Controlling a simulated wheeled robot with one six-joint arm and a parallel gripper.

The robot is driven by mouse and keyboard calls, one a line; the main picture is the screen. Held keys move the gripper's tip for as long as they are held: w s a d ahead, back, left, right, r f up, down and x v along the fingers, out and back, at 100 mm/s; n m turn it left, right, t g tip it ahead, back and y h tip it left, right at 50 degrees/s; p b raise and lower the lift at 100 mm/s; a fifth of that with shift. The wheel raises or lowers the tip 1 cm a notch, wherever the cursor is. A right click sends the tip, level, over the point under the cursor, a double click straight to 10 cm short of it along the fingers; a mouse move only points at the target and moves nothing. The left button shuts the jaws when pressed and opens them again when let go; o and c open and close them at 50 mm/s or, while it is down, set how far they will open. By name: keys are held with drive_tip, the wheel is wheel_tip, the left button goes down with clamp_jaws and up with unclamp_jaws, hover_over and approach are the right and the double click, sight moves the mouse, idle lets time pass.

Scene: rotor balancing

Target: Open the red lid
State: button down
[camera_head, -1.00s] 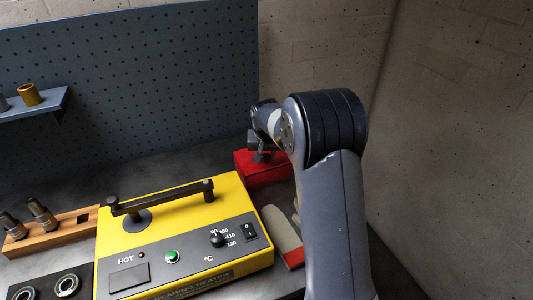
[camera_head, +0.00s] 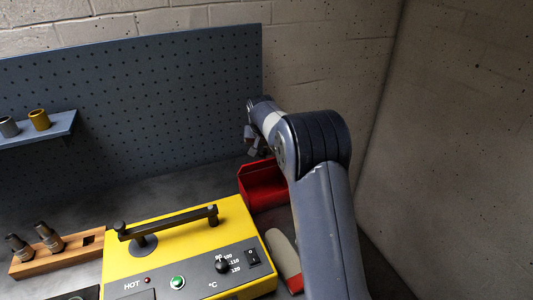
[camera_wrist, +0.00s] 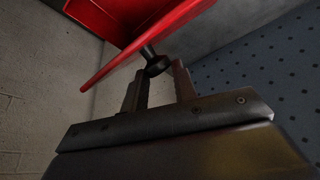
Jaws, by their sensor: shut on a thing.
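The red lid (camera_wrist: 137,62) shows in the wrist view as a tilted red panel with a black knob (camera_wrist: 155,64) on it. My gripper (camera_wrist: 158,80) is shut on this knob. The red box (camera_head: 262,192) stands on the bench behind the yellow heater in the head view, and part of it shows in the wrist view (camera_wrist: 108,14). The lid is raised at an angle, and the box's inside shows from above. My gripper (camera_head: 255,145) is above the box's back edge in the head view, partly hidden by my arm.
The yellow heater (camera_head: 190,246) with its black handle stands front left of the box. A light pad with a red end (camera_head: 283,254) lies beside it. A blue pegboard (camera_head: 150,100) rises behind, and a concrete wall (camera_head: 450,130) stands at the right.

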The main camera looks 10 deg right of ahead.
drive_tip(key=w+a+f+p, duration=0.1)
drive_tip(key=w+a+p, duration=0.1)
drive_tip(key=w+p, duration=0.3)
drive_tip(key=w, duration=0.3)
drive_tip(key=shift+w+f, duration=0.2)
drive_tip(key=shift+w, duration=0.1)
drive_tip(key=c, duration=2.1)
unclamp_jaws()
drive_tip(key=shift+a+f, duration=0.15)
drive_tip(key=shift+o, duration=0.7)
drive_tip(key=shift+a, duration=0.35)
drive_tip(key=shift+o, duration=0.7)
drive_tip(key=shift+r, duration=0.2)
drive_tip(key=o, duration=0.3)
drive_tip(key=shift+d, duration=0.3)
drive_tip(key=o, duration=0.4)
drive_tip(key=shift+d+r, duration=0.1)
drive_tip(key=shift+r, duration=0.15)
